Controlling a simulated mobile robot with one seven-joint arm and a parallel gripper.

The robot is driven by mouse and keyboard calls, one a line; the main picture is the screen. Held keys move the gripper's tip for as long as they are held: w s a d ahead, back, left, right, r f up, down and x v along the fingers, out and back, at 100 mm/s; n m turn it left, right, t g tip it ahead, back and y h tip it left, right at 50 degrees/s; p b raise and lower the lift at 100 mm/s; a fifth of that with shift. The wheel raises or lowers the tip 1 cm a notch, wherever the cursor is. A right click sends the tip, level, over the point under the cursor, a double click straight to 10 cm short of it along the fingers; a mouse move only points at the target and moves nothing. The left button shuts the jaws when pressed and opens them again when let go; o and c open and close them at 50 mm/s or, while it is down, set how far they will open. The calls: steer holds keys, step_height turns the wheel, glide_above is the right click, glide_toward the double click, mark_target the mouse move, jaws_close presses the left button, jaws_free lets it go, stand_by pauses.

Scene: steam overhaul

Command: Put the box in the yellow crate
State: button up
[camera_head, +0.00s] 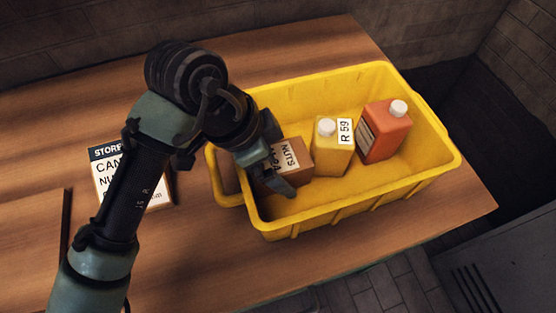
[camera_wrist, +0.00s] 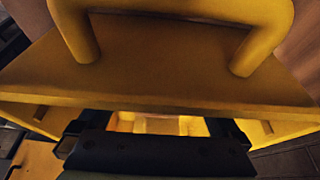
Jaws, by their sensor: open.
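In the head view my gripper (camera_head: 270,163) reaches over the crate's left wall and hides part of the box. Its jaws are open, and one dark finger shows in front of the box. Whether a finger touches the box I cannot tell. In the wrist view the crate's end wall and handle (camera_wrist: 170,55) fill most of the picture, and the box cannot be made out there.
A yellow bottle (camera_head: 331,150) marked R 59 and an orange-red bottle (camera_head: 384,132), both white-capped, stand in the crate right of the box. A storage sign (camera_head: 106,168) is partly behind my arm. The wooden table (camera_head: 200,255) has bare room in front of the crate.

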steer(key=p+v, duration=0.1)
steer(key=v, duration=1)
steer(key=shift+a+r+p, duration=0.15)
steer(key=shift+r+p, duration=0.05)
steer(key=shift+p, duration=0.1)
steer(key=w+d+r+n+t+h, duration=0.2)
steer(key=w+d+r+t+h, duration=0.1)
steer(key=w+d+r+t, duration=0.7)
step_height(320, 180, up, 14)
steer(key=d+n+t+h, duration=0.1)
steer(key=d+n+t, duration=0.1)
steer(key=d+t, duration=0.15)
steer(key=s+a+r+n+t+y, duration=0.8)
steer(key=s+a+r+n+t, duration=0.1)
steer(key=r+t, duration=0.3)
steer(key=shift+s+r+n, duration=0.7)
steer(key=shift+r, duration=0.05)
steer(key=shift+t, duration=0.25)
